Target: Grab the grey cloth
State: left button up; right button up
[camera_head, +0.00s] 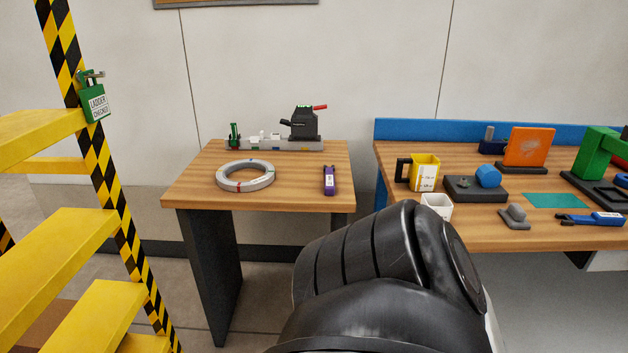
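A small grey lump (514,217) with a flat spread base and a raised middle lies near the front edge of the right bench. It is the closest match to the grey cloth, but it is too small to tell whether it is fabric. Nothing touches it. A black arm link of mine fills the bottom middle of the head view and hides part of the floor and the right bench's front left side. Neither of my grippers shows in this view.
The right bench (470,235) also holds a yellow jug (425,172), white cup (436,206), teal mat (556,201) and blue-handled tool (600,219). The left table (300,196) holds a grey coil (246,175) and strapping tool (303,125). Yellow steps (60,245) stand left.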

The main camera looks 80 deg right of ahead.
aim_at(515, 216)
jog(key=z, duration=5.05)
jog(key=i, duration=2)
jog(key=u, duration=2.55)
